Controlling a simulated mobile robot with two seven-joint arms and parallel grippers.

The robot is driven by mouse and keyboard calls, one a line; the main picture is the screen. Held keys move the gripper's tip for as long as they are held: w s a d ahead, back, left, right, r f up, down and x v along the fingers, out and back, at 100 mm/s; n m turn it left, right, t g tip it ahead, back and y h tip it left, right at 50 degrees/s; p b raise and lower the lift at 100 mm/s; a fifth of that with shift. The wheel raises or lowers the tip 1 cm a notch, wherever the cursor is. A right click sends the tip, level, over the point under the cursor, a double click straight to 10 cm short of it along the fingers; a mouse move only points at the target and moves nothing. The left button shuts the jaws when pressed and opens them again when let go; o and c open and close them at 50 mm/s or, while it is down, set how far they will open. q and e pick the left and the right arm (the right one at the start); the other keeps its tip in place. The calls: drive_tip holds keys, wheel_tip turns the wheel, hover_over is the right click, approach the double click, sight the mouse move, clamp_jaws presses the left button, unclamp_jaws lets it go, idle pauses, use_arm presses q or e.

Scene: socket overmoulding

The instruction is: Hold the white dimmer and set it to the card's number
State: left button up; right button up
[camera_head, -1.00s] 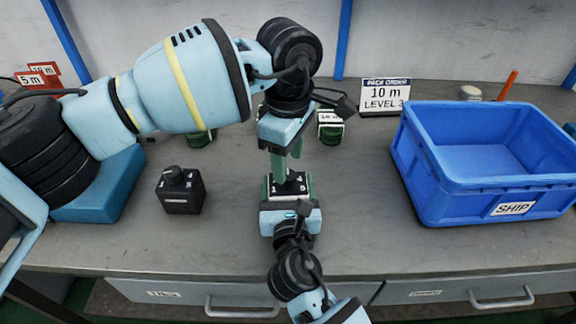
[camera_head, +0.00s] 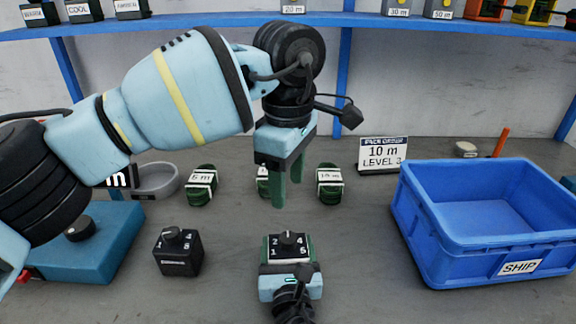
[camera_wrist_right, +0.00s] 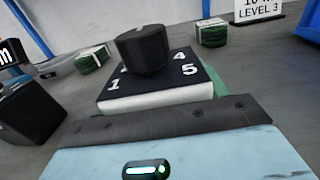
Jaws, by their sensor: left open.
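The white dimmer (camera_head: 289,253) has white sides, a black numbered top and a black knob (camera_head: 288,239). In the right wrist view the dimmer (camera_wrist_right: 155,100) sits upright just beyond the gripper body, and its knob (camera_wrist_right: 143,50) hides the top number. A light mark on the knob seems to point away from me, between 2 and 4. My right gripper (camera_head: 289,258) is shut on the dimmer, green fingers at its sides. My left gripper (camera_head: 287,192) is open and empty above and behind the knob. The order card (camera_head: 382,153) reads 10 m, LEVEL 3.
A black dimmer (camera_head: 178,253) stands to the left. Green cable coils (camera_head: 201,186) with white labels lie behind. The blue SHIP crate (camera_head: 450,246) is at the right. A grey dish (camera_head: 155,180) lies back left, and a shelf (camera_head: 345,20) runs above.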

drive_tip(key=o, duration=0.5)
drive_tip(key=shift+s, duration=0.1)
drive_tip(key=s, duration=1.1)
drive_tip(key=shift+s+d, duration=0.35)
drive_tip(key=shift+s, duration=0.05)
